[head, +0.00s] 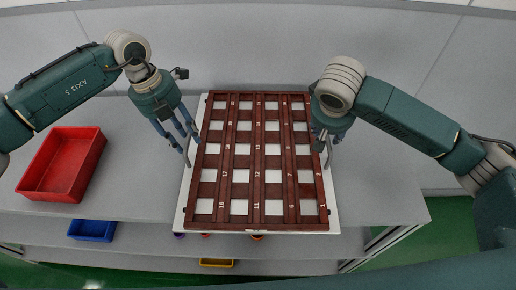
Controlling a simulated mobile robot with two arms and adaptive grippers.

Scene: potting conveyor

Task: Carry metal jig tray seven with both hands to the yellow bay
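A dark red-brown grid tray (248,190) with white square openings and small numbers lies on a white board (334,212) on the grey table. No metal tray marked as seven stands out apart from it. My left gripper (191,148) points down at the tray's left edge, its fingers spaced apart. My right gripper (327,150) points down at the right edge, its fingers partly hidden by its own wrist. I cannot tell whether either gripper touches or clasps the edge. No area clearly marked as a yellow bay is in view.
A red bin (63,165) sits on the table at left. A blue bin (92,231) and a yellow bin (216,263) are on the shelf below. The table (380,190) right of the tray is clear. A grey wall stands behind.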

